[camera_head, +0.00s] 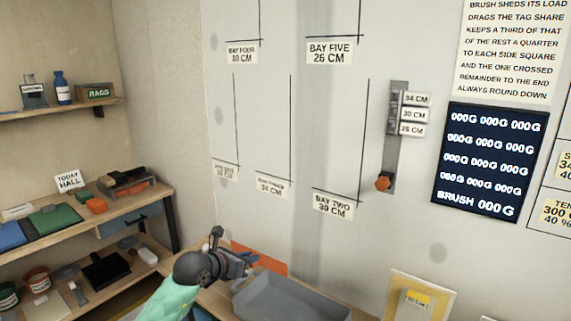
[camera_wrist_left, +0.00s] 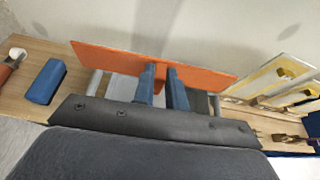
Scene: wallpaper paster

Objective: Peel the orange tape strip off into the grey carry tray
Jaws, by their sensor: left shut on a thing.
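The orange tape strip (camera_wrist_left: 115,57) is a long flat orange piece, held by my left gripper (camera_wrist_left: 161,72), whose two blue fingers are shut on it near its middle. In the head view the strip (camera_head: 272,263) shows behind my left gripper (camera_head: 251,260), partly hidden by it. The grey carry tray (camera_head: 290,298) stands on the bench just right of the gripper in the head view. In the left wrist view grey tray parts (camera_wrist_left: 123,87) show below and behind the strip, which appears above the tray. My right gripper is not in view.
A blue block (camera_wrist_left: 46,82) lies on the wooden bench, left of the tray in the wrist view. Yellow-edged framed panels (camera_wrist_left: 275,75) stand at right. The wall carries a slider with an orange knob (camera_head: 383,183). Loaded shelves (camera_head: 100,215) stand at left.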

